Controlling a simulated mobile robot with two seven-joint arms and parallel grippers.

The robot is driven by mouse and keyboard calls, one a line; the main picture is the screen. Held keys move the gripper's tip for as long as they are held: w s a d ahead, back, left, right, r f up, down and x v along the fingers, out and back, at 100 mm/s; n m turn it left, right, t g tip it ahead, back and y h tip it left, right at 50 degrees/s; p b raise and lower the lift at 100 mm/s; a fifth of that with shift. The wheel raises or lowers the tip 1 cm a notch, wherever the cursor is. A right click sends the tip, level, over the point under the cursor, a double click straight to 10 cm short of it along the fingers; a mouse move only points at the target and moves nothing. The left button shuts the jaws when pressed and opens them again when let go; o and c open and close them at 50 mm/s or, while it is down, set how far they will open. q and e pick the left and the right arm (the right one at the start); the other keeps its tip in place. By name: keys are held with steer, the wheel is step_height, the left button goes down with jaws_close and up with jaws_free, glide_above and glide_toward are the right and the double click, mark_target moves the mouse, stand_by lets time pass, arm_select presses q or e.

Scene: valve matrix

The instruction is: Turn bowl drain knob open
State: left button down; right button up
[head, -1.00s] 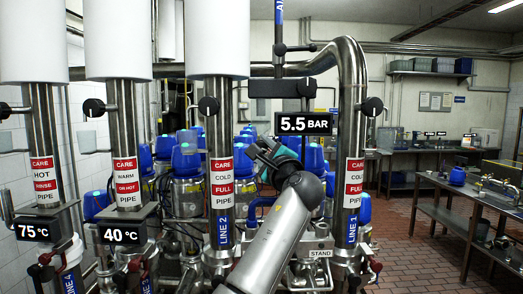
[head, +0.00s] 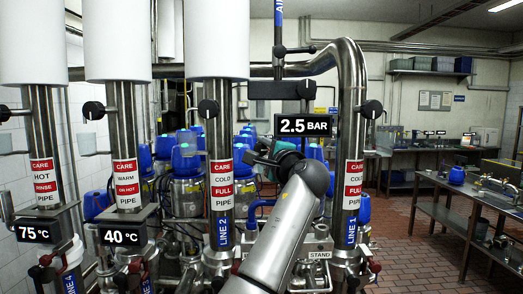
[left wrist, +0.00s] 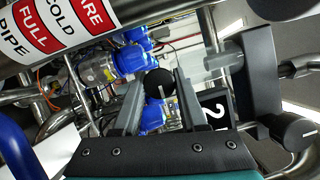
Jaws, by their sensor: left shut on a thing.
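A round black knob (left wrist: 160,83) with a pale line on its face shows between my gripper fingers in the left wrist view. My left gripper (left wrist: 158,98) is shut on this knob, one finger on each side. In the head view the left gripper (head: 258,156) is at mid-height behind my raised forearm, below the pressure display (head: 304,125). The display reads 2.5 BAR. The knob is hidden there by the gripper and arm. No label for the knob is readable. My right gripper is not in view.
Steel pipes with red and white labels stand at left (head: 221,180) and right (head: 353,180) of my arm. Several blue-topped valves crowd behind. Other black knobs (head: 208,108) sit on the pipes. Open tiled floor (head: 400,225) and a steel bench (head: 460,195) are at the right.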

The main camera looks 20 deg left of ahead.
arm_select(q)
steer(key=shift+c, duration=2.3)
jaws_free()
steer(key=b+v, duration=0.4)
steer(key=v, duration=1.1)
steer(key=shift+s+d, duration=0.1)
steer(key=shift+d, duration=0.1)
